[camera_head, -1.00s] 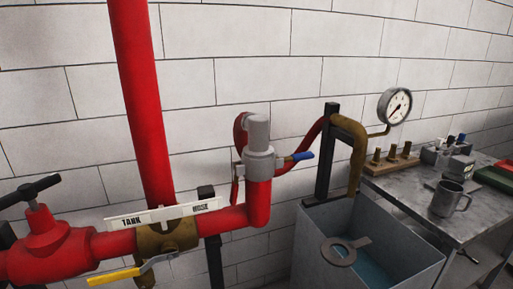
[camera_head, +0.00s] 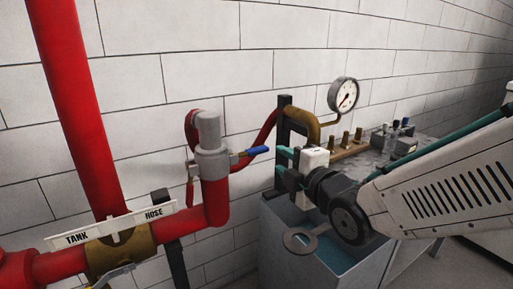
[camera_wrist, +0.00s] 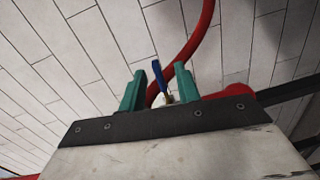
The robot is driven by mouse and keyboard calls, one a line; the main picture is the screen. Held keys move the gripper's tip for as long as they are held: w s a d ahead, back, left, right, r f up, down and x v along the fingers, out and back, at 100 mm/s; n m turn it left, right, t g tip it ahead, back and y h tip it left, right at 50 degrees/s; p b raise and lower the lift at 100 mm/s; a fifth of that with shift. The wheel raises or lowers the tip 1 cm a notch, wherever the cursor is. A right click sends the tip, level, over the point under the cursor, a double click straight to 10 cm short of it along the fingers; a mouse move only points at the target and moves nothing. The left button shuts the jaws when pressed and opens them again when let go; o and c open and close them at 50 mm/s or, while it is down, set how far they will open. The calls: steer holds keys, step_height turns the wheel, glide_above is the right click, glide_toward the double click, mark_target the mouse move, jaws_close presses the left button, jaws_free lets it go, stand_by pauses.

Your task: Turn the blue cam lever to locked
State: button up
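The blue cam lever (camera_head: 254,151) sticks out to the right from the grey coupling (camera_head: 211,160) on top of the red pipe elbow. My gripper (camera_head: 282,164) comes in from the right, a short gap to the right of the lever's tip. In the wrist view the blue lever (camera_wrist: 158,75) shows between and beyond the two green fingers of my gripper (camera_wrist: 158,85). The fingers are apart and nothing is between them. The coupling is mostly hidden in the wrist view.
A grey water bin (camera_head: 290,245) stands below my gripper, with a black post (camera_head: 283,130) and brass pipe (camera_head: 310,120) behind. A pressure gauge (camera_head: 343,95) is above. A red hose (camera_head: 267,130) loops behind the lever. A TANK/HOSE plate (camera_head: 112,226) sits lower left.

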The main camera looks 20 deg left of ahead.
mark_target(261, 152)
steer(key=a, duration=0.1)
steer(key=a+n+y, duration=0.1)
steer(key=shift+s+a+r+y, duration=0.2)
steer(key=shift+s+a+y, duration=0.1)
steer(key=shift+s, duration=0.1)
steer(key=shift+n, duration=0.3)
steer(key=x, duration=0.7)
steer(key=shift+w+a, duration=0.15)
jaws_close()
